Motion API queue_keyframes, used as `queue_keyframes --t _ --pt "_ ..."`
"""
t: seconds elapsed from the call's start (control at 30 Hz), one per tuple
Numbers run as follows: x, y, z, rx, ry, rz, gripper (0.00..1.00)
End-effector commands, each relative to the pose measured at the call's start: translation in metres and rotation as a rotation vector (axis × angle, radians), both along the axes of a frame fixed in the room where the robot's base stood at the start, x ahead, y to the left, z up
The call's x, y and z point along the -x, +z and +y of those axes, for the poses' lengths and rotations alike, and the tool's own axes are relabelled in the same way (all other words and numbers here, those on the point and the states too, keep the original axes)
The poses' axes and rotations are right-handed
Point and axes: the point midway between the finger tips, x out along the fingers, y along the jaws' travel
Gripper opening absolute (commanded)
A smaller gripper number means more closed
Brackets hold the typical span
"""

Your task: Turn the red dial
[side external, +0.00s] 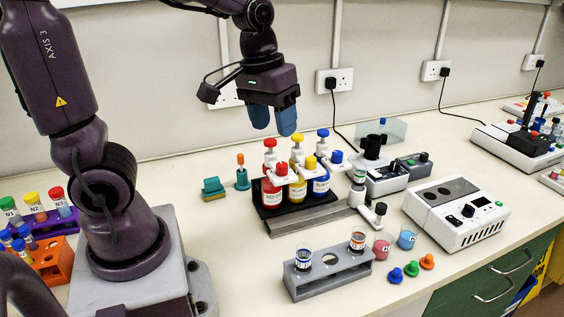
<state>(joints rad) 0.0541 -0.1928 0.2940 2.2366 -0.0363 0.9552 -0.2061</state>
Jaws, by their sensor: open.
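The red bottle (272,196) stands at the left end of a row of three bottles in a black tray. Its white dispenser top carries a red knob (269,143) at the top and a second red piece (281,168) lower on its right. I cannot tell which of these is the red dial. My gripper (273,124) hangs above the bottle row with its blue fingers pointing down. It is open and empty, above the red knob in the picture, and looks apart from it.
A yellow bottle (299,188) and a blue bottle (321,185) stand close to the right. A grey rack (330,276) is in front. White instruments (456,212) stand at the right. Teal items (213,188) sit left of the tray. The bench between my base and the tray is mostly clear.

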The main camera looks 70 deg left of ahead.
Motion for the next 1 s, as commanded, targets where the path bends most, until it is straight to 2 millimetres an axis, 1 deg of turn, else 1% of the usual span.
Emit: queue_keyframes --t 0.03,0.13,0.23,0.3,0.37,0.43,0.53,0.63,0.77,1.0 --pt "-0.012 -0.009 0.014 0.006 0.109 0.051 0.54" --pt "-0.028 -0.019 0.041 0.007 0.336 0.122 0.54" --pt "-0.040 -0.025 0.067 -0.005 0.559 0.164 0.54" --pt "-0.046 -0.022 0.079 -0.008 0.696 0.169 0.54" --pt "-0.049 -0.016 0.083 0.003 0.774 0.157 0.54" --pt "-0.050 -0.013 0.082 0.013 0.832 0.157 0.54" --pt "-0.048 -0.015 0.081 0.019 0.876 0.166 0.54" --pt "-0.048 -0.023 0.081 0.018 0.884 0.167 0.54" --pt "-0.047 -0.044 0.081 0.017 0.883 0.170 0.54" --pt "-0.047 -0.096 0.081 0.016 0.882 0.170 0.54"
